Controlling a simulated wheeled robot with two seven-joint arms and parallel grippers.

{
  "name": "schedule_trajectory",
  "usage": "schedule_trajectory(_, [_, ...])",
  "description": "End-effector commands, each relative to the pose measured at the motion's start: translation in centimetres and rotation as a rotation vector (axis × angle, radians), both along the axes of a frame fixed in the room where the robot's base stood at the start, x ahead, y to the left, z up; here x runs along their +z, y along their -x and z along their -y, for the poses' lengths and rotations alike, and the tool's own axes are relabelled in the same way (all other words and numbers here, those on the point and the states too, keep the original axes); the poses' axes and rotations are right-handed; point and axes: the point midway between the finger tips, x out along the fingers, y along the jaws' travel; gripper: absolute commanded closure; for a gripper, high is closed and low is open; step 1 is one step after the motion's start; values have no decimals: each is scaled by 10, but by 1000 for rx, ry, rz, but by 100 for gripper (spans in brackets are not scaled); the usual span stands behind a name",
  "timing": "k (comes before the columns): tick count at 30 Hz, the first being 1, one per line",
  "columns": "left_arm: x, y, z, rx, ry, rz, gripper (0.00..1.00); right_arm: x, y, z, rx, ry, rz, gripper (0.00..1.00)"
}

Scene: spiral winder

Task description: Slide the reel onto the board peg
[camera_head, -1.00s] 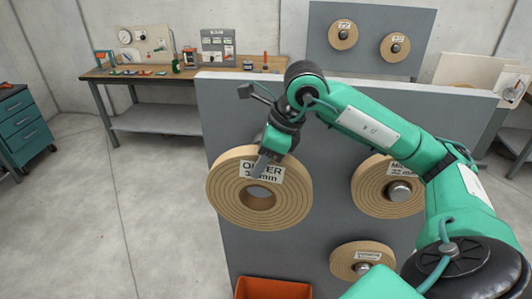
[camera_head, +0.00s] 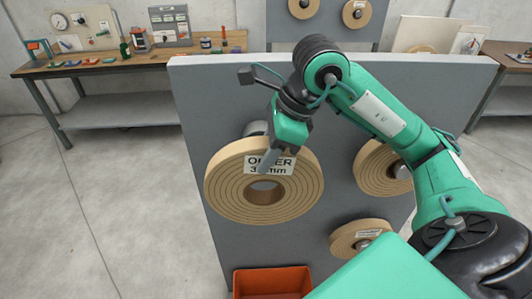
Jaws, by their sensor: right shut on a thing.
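The reel (camera_head: 225,185) is a tan spiral ring labelled OUTER, held upright in front of the grey board (camera_head: 340,95). My right gripper (camera_head: 268,160) is shut on its upper rim, with a finger over the front face by the label. The reel's centre hole looks empty. A grey metal peg (camera_head: 255,129) shows just above the reel's top edge, and most of it is hidden behind the reel and gripper. The reel is apart from the peg, below it in the picture. My left gripper is not in view.
Two more reels are on the board's pegs, a middle one (camera_head: 370,170) and a smaller one (camera_head: 345,238). An orange bin (camera_head: 272,281) stands below. A workbench (camera_head: 100,60) with tools is behind at left. The floor at left is clear.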

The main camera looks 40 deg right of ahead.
Motion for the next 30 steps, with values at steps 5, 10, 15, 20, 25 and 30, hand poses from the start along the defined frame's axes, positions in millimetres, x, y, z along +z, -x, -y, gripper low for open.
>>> schedule_trajectory(5, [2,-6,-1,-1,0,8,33,1,-11,6,-2,-3,1,100])
schedule_trajectory(10, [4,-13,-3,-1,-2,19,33,1,-21,13,-3,-3,1,100])
schedule_trajectory(15, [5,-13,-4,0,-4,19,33,2,-31,19,-2,-3,2,100])
schedule_trajectory(20, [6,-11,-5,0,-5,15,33,2,-40,24,-2,-3,2,100])
schedule_trajectory(25, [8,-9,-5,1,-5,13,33,2,-50,31,-3,-2,2,100])
schedule_trajectory(30, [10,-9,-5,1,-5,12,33,2,-60,36,-2,-3,2,100])
